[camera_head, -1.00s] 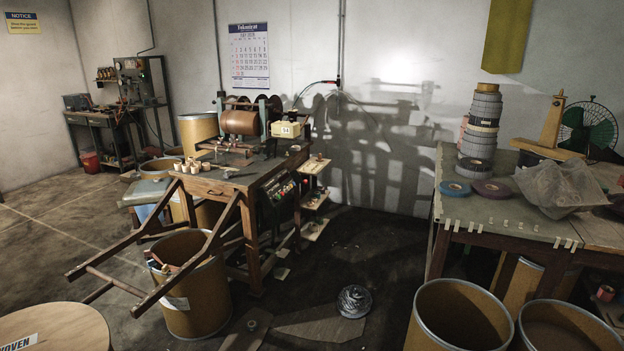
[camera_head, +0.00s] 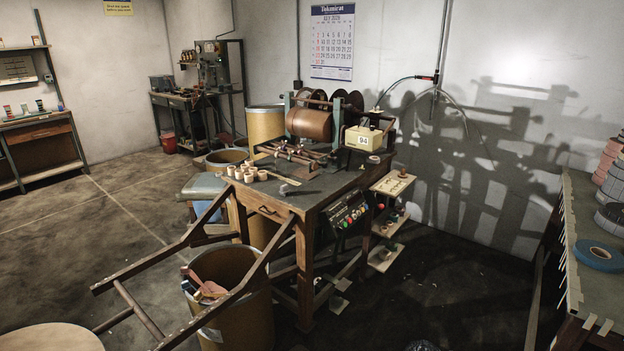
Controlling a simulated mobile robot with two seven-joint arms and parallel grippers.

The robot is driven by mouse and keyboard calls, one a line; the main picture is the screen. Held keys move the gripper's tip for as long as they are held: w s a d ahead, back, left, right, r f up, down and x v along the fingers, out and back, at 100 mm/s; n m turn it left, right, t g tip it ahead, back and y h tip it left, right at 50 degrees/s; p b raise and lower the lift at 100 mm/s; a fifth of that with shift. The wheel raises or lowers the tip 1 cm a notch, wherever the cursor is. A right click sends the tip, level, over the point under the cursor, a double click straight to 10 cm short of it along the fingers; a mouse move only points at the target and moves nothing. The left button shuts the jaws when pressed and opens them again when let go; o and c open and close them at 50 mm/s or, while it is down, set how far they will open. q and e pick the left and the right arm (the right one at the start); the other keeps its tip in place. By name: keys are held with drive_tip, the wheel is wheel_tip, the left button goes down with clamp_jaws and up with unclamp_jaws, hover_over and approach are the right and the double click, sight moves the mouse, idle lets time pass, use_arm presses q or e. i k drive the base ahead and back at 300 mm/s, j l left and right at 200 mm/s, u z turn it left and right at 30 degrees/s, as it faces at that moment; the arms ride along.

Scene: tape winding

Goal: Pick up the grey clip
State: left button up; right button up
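A small grey object (camera_head: 286,188), which may be the grey clip, lies on the near part of the winding machine's wooden bench (camera_head: 318,190). It is too small to make out its shape for certain. Several tan cardboard cores (camera_head: 250,173) stand to its left on the same bench top. Neither of my grippers shows in the head view.
Wooden rails (camera_head: 205,285) stick out from the bench toward the lower left. A brown drum (camera_head: 245,315) stands under them. A table with tape rolls (camera_head: 600,254) is at the right edge. Floor (camera_head: 90,230) at the left is clear.

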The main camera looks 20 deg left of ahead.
sight(283, 189)
drive_tip(key=i+u, duration=0.15)
drive_tip(key=i, duration=0.5)
drive_tip(key=i+l+u, duration=0.15)
drive_tip(key=i, duration=0.5)
drive_tip(key=l, duration=0.05)
